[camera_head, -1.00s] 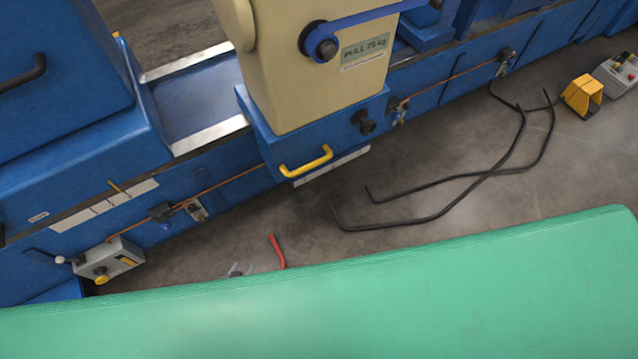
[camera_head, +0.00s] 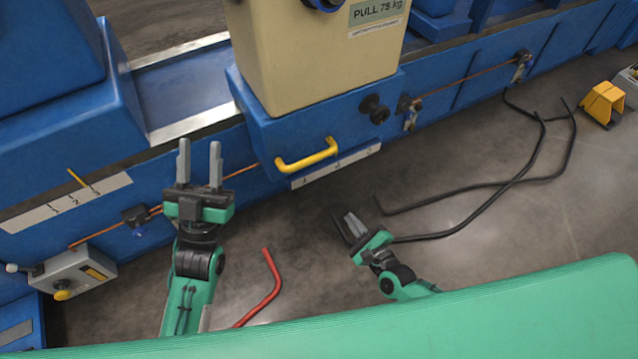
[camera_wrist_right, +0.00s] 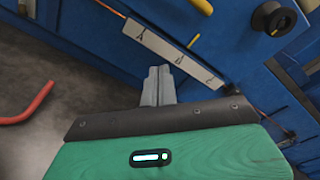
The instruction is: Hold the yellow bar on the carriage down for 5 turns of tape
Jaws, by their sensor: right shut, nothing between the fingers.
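The yellow bar (camera_head: 306,156) is a handle on the front of the blue carriage (camera_head: 285,133), below the cream housing. It also shows at the top of the right wrist view (camera_wrist_right: 199,6). My left gripper (camera_head: 199,160) is open and empty, fingers pointing up, left of the bar and apart from it. My right gripper (camera_head: 349,228) is shut and empty, below and right of the bar, apart from it. Its closed fingers show in the right wrist view (camera_wrist_right: 158,85). No tape can be made out.
A grey control box (camera_head: 75,270) with a yellow knob is at the lower left. A red bent bar (camera_head: 265,288) and black bent rods (camera_head: 480,205) are over the grey floor. A yellow pedal cover (camera_head: 603,103) stands at the right. A blue bed runs behind.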

